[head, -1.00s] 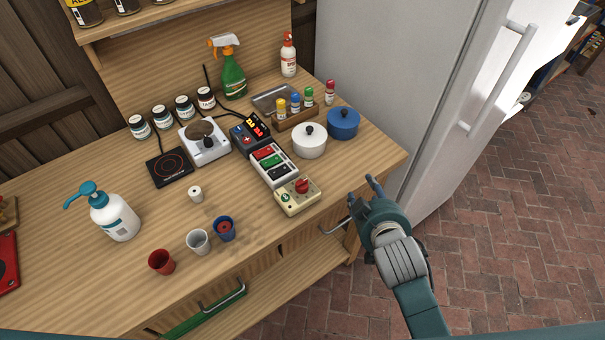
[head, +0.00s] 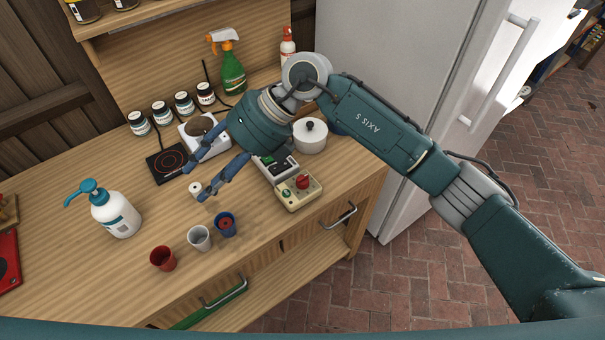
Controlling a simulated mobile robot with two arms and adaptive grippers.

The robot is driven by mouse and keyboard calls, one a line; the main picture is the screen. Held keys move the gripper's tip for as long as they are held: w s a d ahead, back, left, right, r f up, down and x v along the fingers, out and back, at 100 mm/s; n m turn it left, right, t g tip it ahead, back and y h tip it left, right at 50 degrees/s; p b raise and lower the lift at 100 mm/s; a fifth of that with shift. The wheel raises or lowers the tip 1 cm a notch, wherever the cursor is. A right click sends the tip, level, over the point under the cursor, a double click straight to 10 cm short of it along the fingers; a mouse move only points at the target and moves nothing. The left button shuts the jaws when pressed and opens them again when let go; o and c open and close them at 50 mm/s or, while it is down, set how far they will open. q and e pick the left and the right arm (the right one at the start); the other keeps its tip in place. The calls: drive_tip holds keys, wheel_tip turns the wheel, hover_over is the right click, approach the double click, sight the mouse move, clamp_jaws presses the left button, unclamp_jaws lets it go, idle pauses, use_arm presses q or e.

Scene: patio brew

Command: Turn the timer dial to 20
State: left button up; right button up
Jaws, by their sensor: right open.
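The timer (head: 299,193) is a cream box near the bench's front edge, with a red dial (head: 303,182) on its top and a green button beside it. The dial's setting is too small to read. My right gripper (head: 194,184) is open and empty over the bench, left of the timer, with its fingers pointing left and down near a small white cylinder (head: 195,188). My right arm hides the display box and part of the button panel (head: 278,167) behind the timer. My left gripper is not in view.
Red (head: 162,258), white (head: 199,238) and blue (head: 225,225) cups stand along the front. A pump bottle (head: 115,214) is at the left. A hot plate (head: 167,163) and a white pot (head: 311,138) stand farther back. A fridge (head: 375,50) is on the right.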

drive_tip(key=w+d+f+t+h, duration=0.25)
drive_tip(key=w+d+h, duration=0.35)
drive_tip(key=d, duration=0.5)
drive_tip(key=m+h, duration=0.1)
drive_tip(key=h, duration=0.2)
approach(302, 177)
drive_tip(key=shift+t, duration=0.25)
drive_tip(key=f+p, duration=0.1)
drive_tip(key=f, duration=0.1)
drive_tip(key=f+p, duration=0.1)
drive_tip(key=f, duration=0.2)
drive_tip(key=f+p, duration=0.1)
drive_tip(key=f, duration=0.2)
drive_tip(key=shift+s+d, duration=0.1)
drive_tip(key=shift+s, duration=0.15)
drive_tip(key=shift+f, duration=0.8)
clamp_jaws()
drive_tip(key=shift+m, duration=0.3)
